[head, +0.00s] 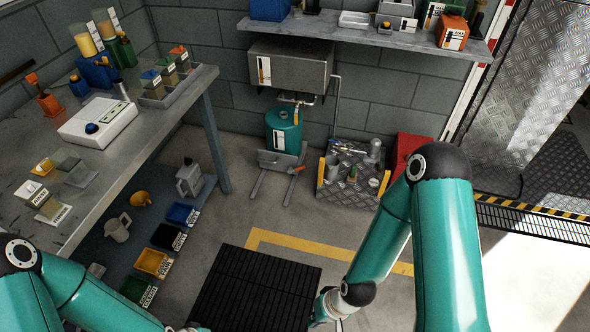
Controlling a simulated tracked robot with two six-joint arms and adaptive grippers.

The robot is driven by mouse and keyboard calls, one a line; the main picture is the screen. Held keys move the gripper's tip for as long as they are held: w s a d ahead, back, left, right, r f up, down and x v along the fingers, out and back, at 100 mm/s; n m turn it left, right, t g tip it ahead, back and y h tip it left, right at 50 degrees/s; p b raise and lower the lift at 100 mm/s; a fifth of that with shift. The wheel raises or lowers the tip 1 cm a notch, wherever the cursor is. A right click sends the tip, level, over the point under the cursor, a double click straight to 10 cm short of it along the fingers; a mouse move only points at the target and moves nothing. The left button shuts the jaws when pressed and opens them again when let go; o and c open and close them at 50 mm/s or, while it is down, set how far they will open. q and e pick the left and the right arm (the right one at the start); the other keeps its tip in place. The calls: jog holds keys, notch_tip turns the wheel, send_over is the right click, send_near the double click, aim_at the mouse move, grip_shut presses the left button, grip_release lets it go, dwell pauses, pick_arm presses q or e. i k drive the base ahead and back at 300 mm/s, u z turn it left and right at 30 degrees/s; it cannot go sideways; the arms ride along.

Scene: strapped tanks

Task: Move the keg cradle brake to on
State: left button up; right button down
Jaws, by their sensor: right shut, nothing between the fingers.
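A teal keg (283,131) stands upright in a grey metal cradle (268,158) on the floor against the back wall. A small orange-red lever (297,169) sticks out at the cradle's right front; its brake setting cannot be read at this size. My right gripper (338,324) is low at the bottom edge, partly cut off, shut and empty. It is well short of the cradle and not touching it. My left arm comes in at the lower left, and its gripper is below the frame.
A grey crate of tools (325,191) stands right of the keg, with a red box (408,150) beyond. A workbench (138,150) fills the left. A black mat (252,290) and clear floor lie in front.

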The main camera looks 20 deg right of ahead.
aim_at(290, 171)
jog(key=i, duration=0.85)
jog(key=z, duration=0.05)
